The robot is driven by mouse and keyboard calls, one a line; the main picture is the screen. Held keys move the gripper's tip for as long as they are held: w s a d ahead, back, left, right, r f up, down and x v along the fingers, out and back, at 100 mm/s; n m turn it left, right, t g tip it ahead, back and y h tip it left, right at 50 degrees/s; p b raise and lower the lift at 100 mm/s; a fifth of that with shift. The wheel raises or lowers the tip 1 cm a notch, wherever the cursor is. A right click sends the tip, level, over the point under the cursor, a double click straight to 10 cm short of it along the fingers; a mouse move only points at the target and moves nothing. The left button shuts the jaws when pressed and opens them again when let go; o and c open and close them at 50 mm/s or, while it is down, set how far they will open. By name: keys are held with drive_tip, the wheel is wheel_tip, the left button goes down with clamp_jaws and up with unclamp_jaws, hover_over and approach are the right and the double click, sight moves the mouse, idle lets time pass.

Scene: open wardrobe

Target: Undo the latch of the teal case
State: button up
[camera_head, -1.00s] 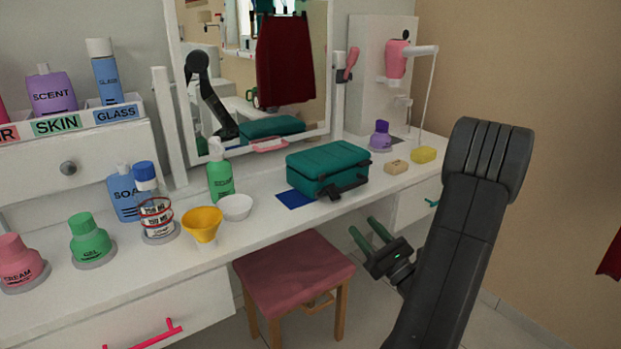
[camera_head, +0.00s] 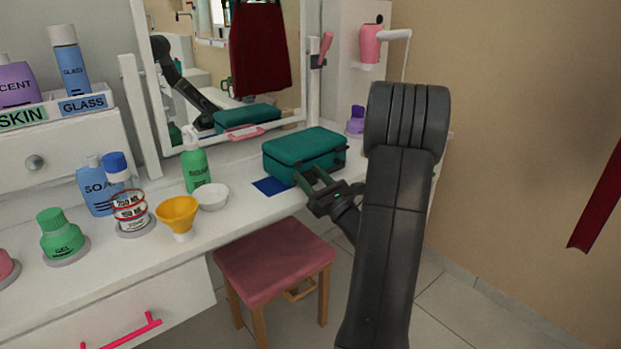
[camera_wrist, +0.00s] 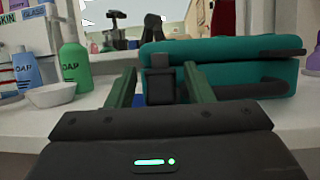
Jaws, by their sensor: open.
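The teal case (camera_head: 300,150) lies closed on the white dressing table, with a blue mat (camera_head: 271,186) at its left. In the wrist view the case (camera_wrist: 220,50) is straight ahead, with a dark handle (camera_wrist: 250,87) on its front. A dark latch (camera_wrist: 160,80) on the case front stands between my fingers in that view. My gripper (camera_head: 312,178) is at the front of the case, its green fingers open on either side of the latch. I cannot tell whether the fingers touch it. In the head view my gripper hides most of the latch.
A white bowl (camera_head: 213,197), a yellow funnel (camera_head: 178,214) and a green soap bottle (camera_head: 195,165) stand left of the case. A purple bottle (camera_head: 356,120) stands behind it at the right. A pink stool (camera_head: 274,258) is below the table edge. A mirror rises behind.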

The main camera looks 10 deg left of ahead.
drive_tip(key=c, duration=0.9)
drive_tip(key=shift+o, duration=0.2)
drive_tip(key=f+y+b, duration=0.1)
drive_tip(key=b, duration=0.1)
drive_tip(key=shift+t+b, duration=0.4)
drive_tip(key=shift+f+t+y+b, duration=0.25)
drive_tip(key=shift+y+b, duration=0.25)
drive_tip(key=shift+b, duration=0.5)
drive_tip(key=shift+s+d+r+t+y+b, duration=0.1)
drive_tip(key=shift+t+y+b, duration=0.2)
drive_tip(key=shift+b, duration=0.25)
drive_tip(key=o, duration=0.9)
drive_tip(key=shift+c, duration=0.2)
drive_tip(key=shift+r, duration=0.15)
